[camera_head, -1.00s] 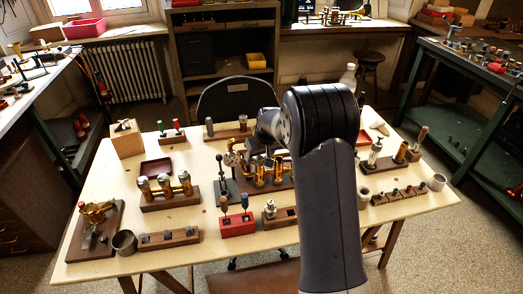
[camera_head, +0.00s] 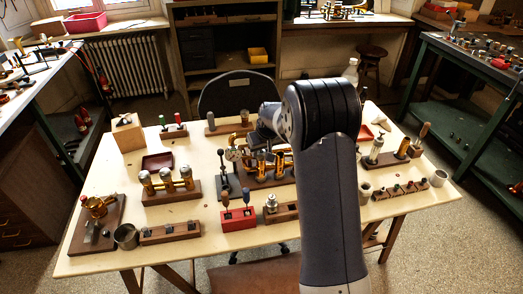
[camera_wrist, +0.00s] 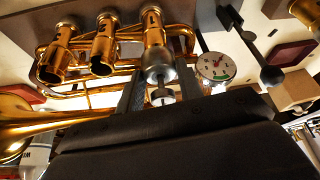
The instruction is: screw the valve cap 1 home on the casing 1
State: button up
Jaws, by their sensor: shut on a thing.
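In the wrist view my gripper (camera_wrist: 161,92) is shut on a silver valve cap (camera_wrist: 158,74). The cap is at the end of the rightmost of three brass casings (camera_wrist: 153,32), in line with it. It appears to touch the casing's end; I cannot tell how far it is threaded on. The other two casings (camera_wrist: 103,48) stand to its left with open ends. In the head view the brass horn (camera_head: 262,165) is on its stand in the middle of the table, partly covered by my arm. My gripper is hidden there.
A round dial gauge (camera_wrist: 215,67) is close to the right of the jaws. Around the horn stand a dark wooden valve rack (camera_head: 170,195), a red tool block (camera_head: 238,219) and a dark red tray (camera_head: 158,162). The front left of the table has a metal cup (camera_head: 126,237).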

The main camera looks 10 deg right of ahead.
jog(key=c, duration=0.4)
jog(key=shift+o, duration=0.2)
jog(key=shift+a+m+h, duration=0.1)
jog(key=shift+m+h, duration=0.4)
jog(key=shift+m, duration=0.8)
jog(key=shift+f+m+h, duration=0.1)
jog(key=shift+m+h, duration=0.3)
jog(key=shift+m, duration=0.9)
jog(key=shift+b, duration=0.35)
jog(key=shift+a+m+h+b, duration=0.1)
jog(key=shift+m+h+b, duration=0.35)
jog(key=shift+m, duration=0.25)
jog(key=m+g+b, duration=0.1)
jog(key=m, duration=0.1)
jog(key=shift+m+h+b, duration=0.3)
jog(key=shift+m+h, duration=0.05)
jog(key=shift+m, duration=0.55)
